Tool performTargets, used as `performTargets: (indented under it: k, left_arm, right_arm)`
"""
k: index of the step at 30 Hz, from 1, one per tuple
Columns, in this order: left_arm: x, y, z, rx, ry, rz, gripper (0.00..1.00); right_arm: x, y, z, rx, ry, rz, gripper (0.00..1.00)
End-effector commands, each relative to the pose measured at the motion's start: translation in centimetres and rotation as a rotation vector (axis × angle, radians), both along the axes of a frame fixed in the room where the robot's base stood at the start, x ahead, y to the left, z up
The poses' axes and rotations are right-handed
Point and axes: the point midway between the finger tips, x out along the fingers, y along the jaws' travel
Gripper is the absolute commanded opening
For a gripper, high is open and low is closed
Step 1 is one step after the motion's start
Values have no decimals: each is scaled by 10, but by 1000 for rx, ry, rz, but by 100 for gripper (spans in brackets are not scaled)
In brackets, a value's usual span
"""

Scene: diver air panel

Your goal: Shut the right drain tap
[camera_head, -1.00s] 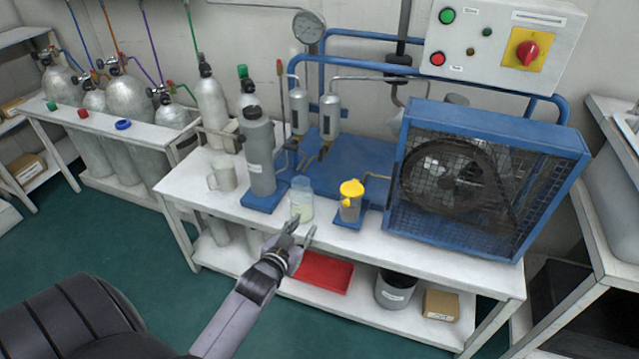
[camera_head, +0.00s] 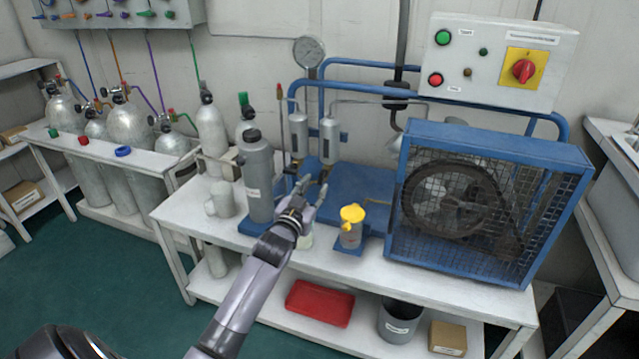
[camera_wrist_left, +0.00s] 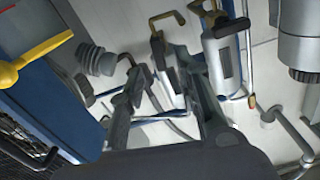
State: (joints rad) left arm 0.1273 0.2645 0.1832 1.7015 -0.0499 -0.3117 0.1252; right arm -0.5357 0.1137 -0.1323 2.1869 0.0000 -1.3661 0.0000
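Two grey cylinders hang side by side on the panel; the right cylinder (camera_head: 330,141) is the nearer to my left gripper (camera_head: 314,189). The gripper is open, with its fingertips just below and in front of that cylinder. In the left wrist view, turned about, the right drain tap shows as a brass elbow (camera_wrist_left: 166,21) by the end of the right cylinder, above the open fingertips (camera_wrist_left: 158,68). The left cylinder (camera_wrist_left: 222,62) is beside it. In the head view the fingers partly cover the tap area. I cannot tell the tap's handle position. My right gripper is out of view.
A grey bottle (camera_head: 258,178) stands close left of my gripper. A yellow-capped jar (camera_head: 351,228) stands to its right, before the blue fan cage (camera_head: 480,200). A clear jar (camera_head: 305,238) is partly hidden behind my wrist. A red tray (camera_head: 320,303) lies on the lower shelf.

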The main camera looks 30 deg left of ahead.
Motion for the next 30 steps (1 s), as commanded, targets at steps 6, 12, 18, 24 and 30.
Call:
performTargets:
  k: [6,12,18,24,30]
  left_arm:
    - [34,8,-1,0,-2,0,30]
    - [45,10,-1,0,1,-1,30]
    - [46,10,0,0,1,-1,30]
    - [46,10,-1,0,1,-1,21]
    - [46,10,-1,0,1,-1,8]
  right_arm:
    - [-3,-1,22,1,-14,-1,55]
    - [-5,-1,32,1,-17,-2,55]
    - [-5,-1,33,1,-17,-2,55]
    - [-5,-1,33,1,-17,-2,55]
    - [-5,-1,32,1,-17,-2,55]
